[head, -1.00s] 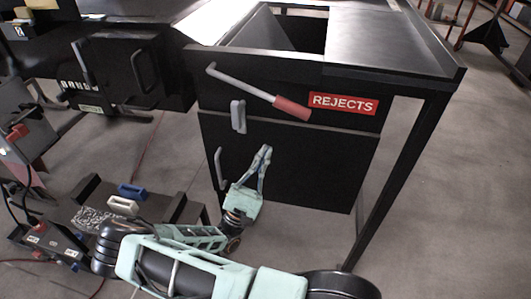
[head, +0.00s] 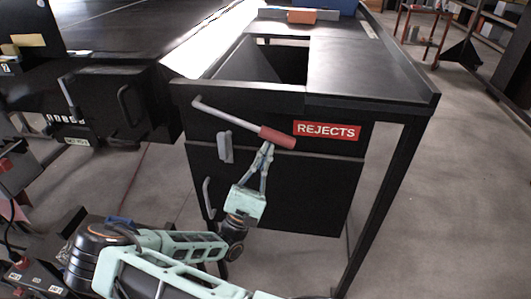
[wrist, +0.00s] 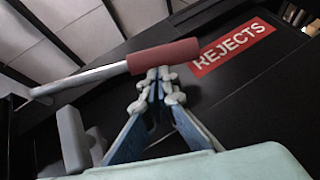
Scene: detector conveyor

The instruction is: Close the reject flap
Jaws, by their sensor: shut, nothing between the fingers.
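The reject station is a black cabinet with a red REJECTS label (head: 327,130) on its front. A lever with a grey rod (head: 222,112) and a red grip (head: 277,137) slopes down to the right across the front, left of the label. The opening in the top (head: 262,62) looks open. My gripper (head: 267,146) is shut and empty, its fingertips just below the red grip. In the wrist view the fingertips (wrist: 158,75) are at the underside of the red grip (wrist: 163,55); whether they touch it, I cannot tell.
A grey handle (head: 225,147) sticks out below the lever, and another handle (head: 208,198) is lower left. A black box with handles (head: 120,105) hangs at the left. An orange block (head: 301,16) lies on the far end.

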